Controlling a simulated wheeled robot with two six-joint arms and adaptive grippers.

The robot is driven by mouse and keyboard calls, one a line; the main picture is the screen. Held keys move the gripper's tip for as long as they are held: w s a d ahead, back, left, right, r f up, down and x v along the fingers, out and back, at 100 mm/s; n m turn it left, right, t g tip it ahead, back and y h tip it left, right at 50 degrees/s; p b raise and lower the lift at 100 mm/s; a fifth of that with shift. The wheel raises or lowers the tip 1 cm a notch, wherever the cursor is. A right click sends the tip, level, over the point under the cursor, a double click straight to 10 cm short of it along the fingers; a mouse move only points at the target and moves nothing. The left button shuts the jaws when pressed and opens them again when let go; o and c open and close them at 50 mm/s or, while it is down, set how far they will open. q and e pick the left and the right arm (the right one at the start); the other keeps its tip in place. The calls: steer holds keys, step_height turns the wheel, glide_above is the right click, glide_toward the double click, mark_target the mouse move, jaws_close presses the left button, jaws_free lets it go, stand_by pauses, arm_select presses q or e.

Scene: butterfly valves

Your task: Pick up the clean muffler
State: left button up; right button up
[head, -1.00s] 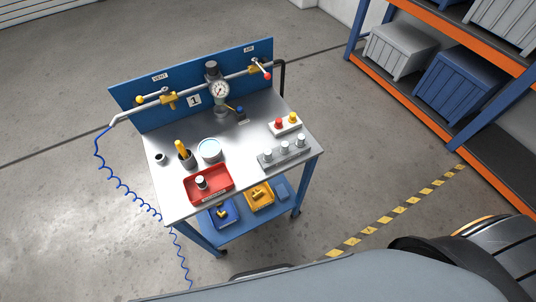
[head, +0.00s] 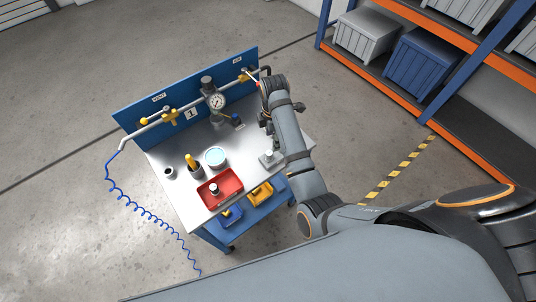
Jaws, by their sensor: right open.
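A grey rack (head: 266,163) stands at the right of the bench top, with one silver cylindrical muffler (head: 269,154) showing on it. My right arm hides the rest of the rack. Another small silver and dark piece (head: 214,189) stands in the red tray (head: 229,192) at the front. I cannot tell from its surface which piece is clean. My right gripper (head: 265,121) is open above the right side of the bench, beyond the rack in the picture, and partly hidden by its own wrist. My left gripper is not in view.
The blue back panel carries a pipe with yellow valves (head: 169,117) and a gauge (head: 217,102). A black cup with a yellow-handled tool (head: 194,164) and a pale blue-topped tin (head: 215,158) stand left of the rack. Blue and yellow bins (head: 261,192) sit on the lower shelf.

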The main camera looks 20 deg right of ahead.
mark_target(269, 153)
steer(key=shift+a+r+n, duration=0.25)
steer(key=shift+n, duration=0.15)
step_height(269, 153, down, 4)
steer(key=shift+w+p, duration=0.1)
steer(key=shift+p, duration=0.5)
steer(key=shift+f, duration=0.4)
steer(key=shift+a+f+p, duration=0.1)
steer(key=shift+f+p, duration=0.15)
steer(key=shift+p, duration=0.1)
steer(key=f, duration=0.1)
steer(key=f+p, duration=0.1)
steer(key=f, duration=0.2)
steer(key=shift+a, duration=0.25)
steer(key=shift+f, duration=0.35)
jaws_close()
